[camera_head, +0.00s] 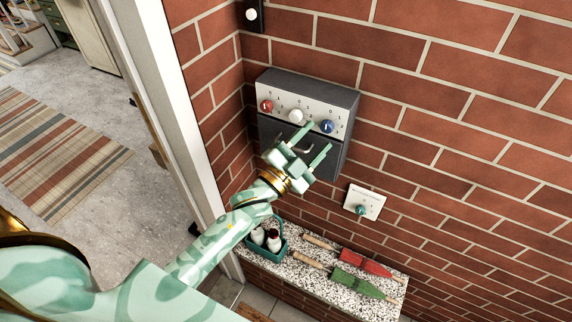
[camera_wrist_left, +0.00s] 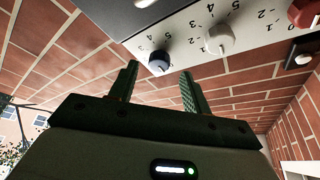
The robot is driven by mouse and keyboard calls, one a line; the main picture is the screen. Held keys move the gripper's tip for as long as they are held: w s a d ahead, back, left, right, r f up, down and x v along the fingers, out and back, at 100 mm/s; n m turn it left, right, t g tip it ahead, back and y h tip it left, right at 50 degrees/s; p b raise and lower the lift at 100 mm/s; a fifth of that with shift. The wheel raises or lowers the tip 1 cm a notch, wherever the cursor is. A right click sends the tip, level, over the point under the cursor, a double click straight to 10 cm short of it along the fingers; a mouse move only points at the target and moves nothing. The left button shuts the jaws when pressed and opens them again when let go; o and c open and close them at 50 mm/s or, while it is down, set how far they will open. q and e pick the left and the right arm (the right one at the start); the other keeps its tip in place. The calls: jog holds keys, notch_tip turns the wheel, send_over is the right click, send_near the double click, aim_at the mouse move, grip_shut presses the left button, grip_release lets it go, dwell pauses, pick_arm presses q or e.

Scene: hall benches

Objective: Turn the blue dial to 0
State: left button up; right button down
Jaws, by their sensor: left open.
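The blue dial (camera_head: 327,126) is the right one of three on the light front strip of a dark wall box (camera_head: 349,97). In the left wrist view the blue dial (camera_wrist_left: 158,62) is seen upside down, with printed numbers beside it. I cannot read its setting clearly. My left gripper (camera_head: 311,144) is open and empty, just below and in front of the dial. In the left wrist view the dial appears between the fingertips (camera_wrist_left: 160,69), with no clear contact. My right gripper is not in view.
A white dial (camera_head: 296,116) and a red dial (camera_head: 266,106) sit left of the blue one. Below right is a plate with a teal knob (camera_head: 361,210). A speckled ledge (camera_head: 322,286) holds a teal caddy (camera_head: 265,256) and red and green tools. A door frame stands left.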

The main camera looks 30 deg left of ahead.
pick_arm(q)
jog(key=b+v, duration=0.1)
jog(key=v, duration=1.2)
jog(key=shift+s, duration=0.25)
jog(key=s+a+f+n+g+y, duration=0.2)
jog(key=f+g, duration=0.1)
jog(key=f, duration=0.7)
jog(key=s+a+f+n+g+y+b, duration=0.1)
jog(key=s+f+n+g, duration=0.15)
jog(key=f, duration=0.75)
jog(key=s+a+f+n+g+y, duration=0.2)
jog(key=f+g, duration=0.1)
jog(key=f, duration=0.7)
jog(key=s+f+n+g+b, duration=0.1)
jog(key=s+f+g, duration=0.4)
jog(key=s+f, duration=0.7)
jog(key=s+f+n+g+y+b, duration=0.1)
jog(key=s+f+g, duration=0.5)
jog(key=s+f, duration=0.6)
jog(key=s+b, duration=0.1)
jog(key=s, duration=0.4)
jog(key=shift+y+b, duration=0.3)
jog(key=shift+b, duration=0.1)
